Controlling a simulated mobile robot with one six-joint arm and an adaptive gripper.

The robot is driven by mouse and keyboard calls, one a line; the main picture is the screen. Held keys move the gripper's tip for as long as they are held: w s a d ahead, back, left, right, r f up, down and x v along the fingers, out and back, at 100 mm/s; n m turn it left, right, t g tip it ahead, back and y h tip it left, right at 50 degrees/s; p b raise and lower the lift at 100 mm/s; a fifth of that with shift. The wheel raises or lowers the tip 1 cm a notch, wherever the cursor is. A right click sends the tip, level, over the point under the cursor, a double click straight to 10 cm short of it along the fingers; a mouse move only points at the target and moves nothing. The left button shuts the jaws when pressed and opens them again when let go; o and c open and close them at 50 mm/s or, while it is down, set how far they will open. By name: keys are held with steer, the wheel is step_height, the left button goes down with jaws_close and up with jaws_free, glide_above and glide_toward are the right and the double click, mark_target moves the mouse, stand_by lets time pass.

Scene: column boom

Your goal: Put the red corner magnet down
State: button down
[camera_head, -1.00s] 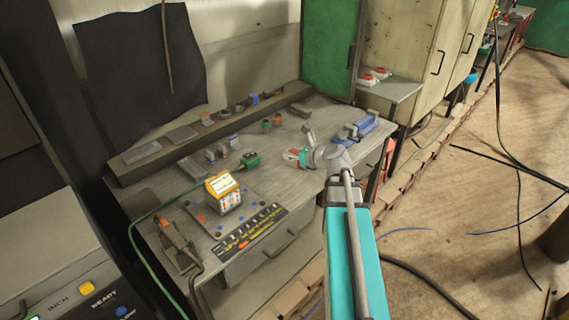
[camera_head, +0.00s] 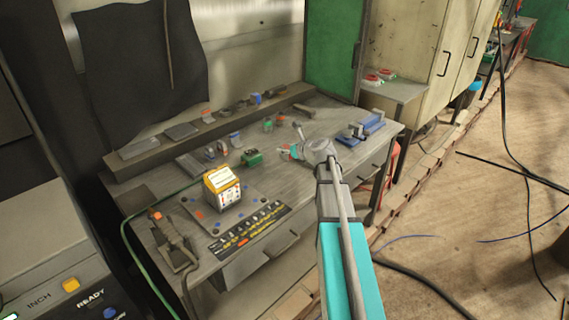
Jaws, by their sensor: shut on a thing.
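My gripper (camera_head: 289,150) is over the right half of the grey workbench (camera_head: 325,115), at the end of my teal and grey arm. Its jaws are shut on the red corner magnet (camera_head: 284,148). Only a small red patch of the magnet shows at the fingertips, and my gripper and wrist hide the rest. I cannot tell whether the magnet touches the bench top.
A blue vise-like tool (camera_head: 362,130) is on the bench right of my gripper. A green block (camera_head: 252,158) and a yellow-topped box (camera_head: 222,187) are to the left. A raised shelf (camera_head: 205,127) with several small parts runs along the back.

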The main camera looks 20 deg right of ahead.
mark_target(284, 165)
steer(key=shift+w+f, duration=0.3)
steer(key=shift+f, duration=0.1)
steer(key=shift+w+d+f+b, duration=0.15)
steer(key=shift+w+f+b, duration=0.35)
steer(key=shift+b, duration=0.25)
steer(key=shift+s+f+b, duration=0.1)
steer(key=shift+f+b, duration=1.3)
steer(key=shift+f, duration=0.05)
steer(key=shift+f, duration=0.1)
steer(key=shift+c, duration=1.4)
jaws_free()
